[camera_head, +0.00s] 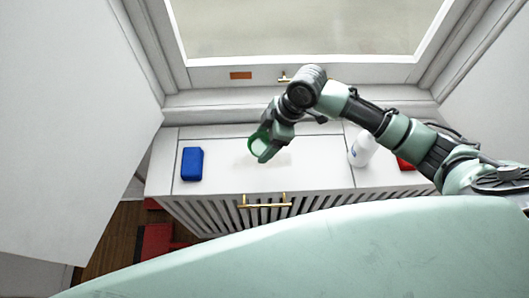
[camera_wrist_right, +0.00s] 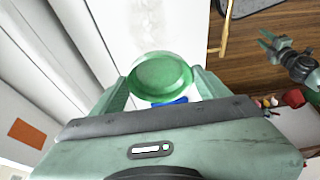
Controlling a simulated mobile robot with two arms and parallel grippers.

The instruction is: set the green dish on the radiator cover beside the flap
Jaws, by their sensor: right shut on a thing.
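The green dish (camera_head: 260,143) is in my right gripper (camera_head: 268,146), above the white top of the radiator cover (camera_head: 222,182). In the right wrist view the round dish (camera_wrist_right: 160,76) shows between the two fingers of the right gripper (camera_wrist_right: 163,88), which is shut on it. The head view does not clearly show the gap under the dish. A flap is not clearly distinguishable; a panel line crosses the cover top, and a brass handle (camera_head: 265,202) is at its front edge. My left gripper (camera_wrist_right: 272,44) appears small in the right wrist view, its fingers apart and empty.
A blue block (camera_head: 192,164) stands on the cover's left end. A white bottle (camera_head: 362,149) and a red item (camera_head: 404,163) stand to the right. The window ledge (camera_head: 200,104) bounds the back. The cover top between block and bottle is clear apart from a faint patch.

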